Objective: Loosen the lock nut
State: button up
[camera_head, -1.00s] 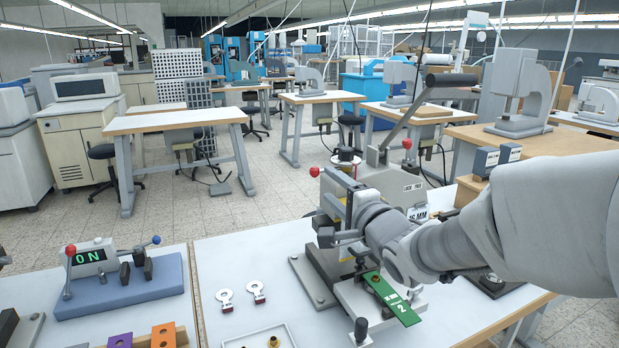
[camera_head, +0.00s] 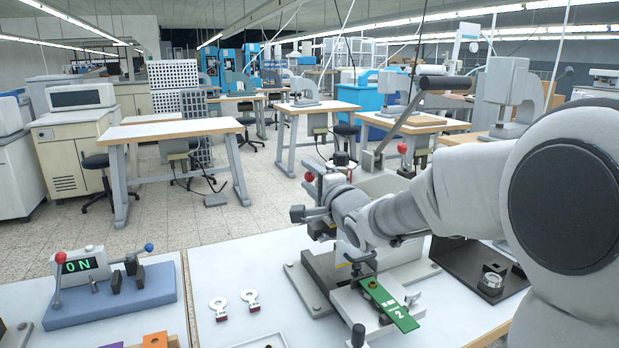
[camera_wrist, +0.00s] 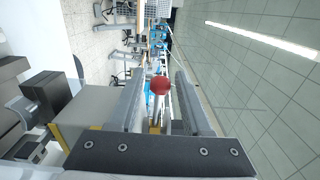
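I cannot pick out the lock nut for certain. The grey stamping press (camera_head: 381,187) stands on the white bench, partly hidden by my arm. A lever with a red ball knob (camera_head: 309,177) shows at its upper left. My gripper (camera_head: 322,190) is at the press head beside this knob. In the wrist view, the red ball (camera_wrist: 160,86) and its pale lever show in the gap between my two grey fingers (camera_wrist: 158,100). The fingers stand apart, and contact with the lever cannot be told. A green card marked 2 (camera_head: 390,304) lies on the press's lower front.
A blue fixture (camera_head: 120,298) with an ON display stands at the left. Two ring-shaped tags (camera_head: 250,296) lie left of the press. A black angled holder (camera_head: 460,272) stands right of it. The press's long handle (camera_head: 445,83) rises above my arm. Bench between fixture and press is mostly clear.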

grip_shut()
dwell(1.2)
